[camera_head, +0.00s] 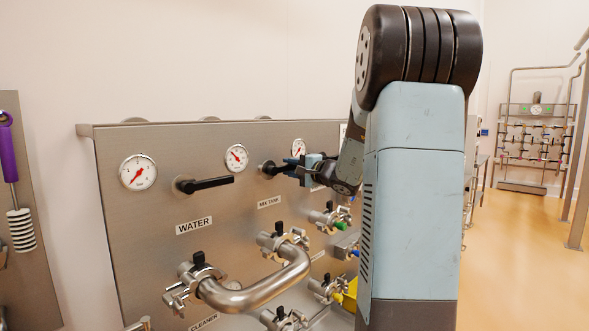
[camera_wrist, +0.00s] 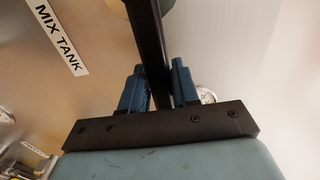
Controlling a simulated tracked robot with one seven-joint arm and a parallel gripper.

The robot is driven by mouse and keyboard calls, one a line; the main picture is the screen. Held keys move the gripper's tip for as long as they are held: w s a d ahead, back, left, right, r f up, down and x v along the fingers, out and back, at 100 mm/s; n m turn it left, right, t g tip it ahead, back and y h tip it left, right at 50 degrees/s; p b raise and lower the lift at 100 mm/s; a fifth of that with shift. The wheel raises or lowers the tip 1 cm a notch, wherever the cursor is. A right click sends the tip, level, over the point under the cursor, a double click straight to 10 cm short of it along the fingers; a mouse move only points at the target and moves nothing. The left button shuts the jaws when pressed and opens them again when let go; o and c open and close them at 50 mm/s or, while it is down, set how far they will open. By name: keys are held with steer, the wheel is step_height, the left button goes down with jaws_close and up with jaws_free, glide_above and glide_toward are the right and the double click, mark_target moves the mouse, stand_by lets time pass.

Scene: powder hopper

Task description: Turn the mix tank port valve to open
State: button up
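The mix tank valve has a black lever handle (camera_head: 268,168) on the steel panel, above the MIX TANK label (camera_head: 269,202). The handle lies roughly horizontal, pointing right, like the water valve handle. My gripper (camera_head: 294,165) is at its outer end. In the wrist view the handle (camera_wrist: 147,40) runs down between the two blue fingers of my gripper (camera_wrist: 160,88), with a finger close against each side. It looks shut on the handle. The MIX TANK label (camera_wrist: 62,38) shows at upper left there. My arm hides the panel's right part in the head view.
The water valve handle (camera_head: 208,184) is left of the mix tank valve. Round gauges (camera_head: 138,172) sit along the panel top. A curved steel pipe (camera_head: 262,290) and clamped ports project below. Open floor (camera_head: 530,260) lies at right.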

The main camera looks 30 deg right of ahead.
jaws_close()
steer(key=r+n, duration=0.2)
steer(key=n, duration=0.1)
steer(key=r+n, duration=0.1)
steer(key=shift+s+a+r+n, duration=0.1)
steer(key=shift+s+a+n, duration=0.05)
steer(key=shift+a+n, duration=0.25)
steer(key=r+n, duration=0.1)
steer(key=a+n, duration=0.1)
steer(key=n, duration=0.1)
steer(key=r+n, duration=0.1)
steer(key=shift+s+a+r+n, duration=0.3)
steer(key=shift+s+a+n, duration=0.05)
steer(key=shift+a+n, duration=0.05)
steer(key=a+n, duration=0.1)
steer(key=r+n, duration=0.1)
steer(key=n, duration=0.1)
steer(key=s+a+n, duration=0.1)
steer(key=shift+a+r+n, duration=0.3)
steer(key=shift+a+r, duration=0.05)
steer(key=shift+r, duration=0.05)
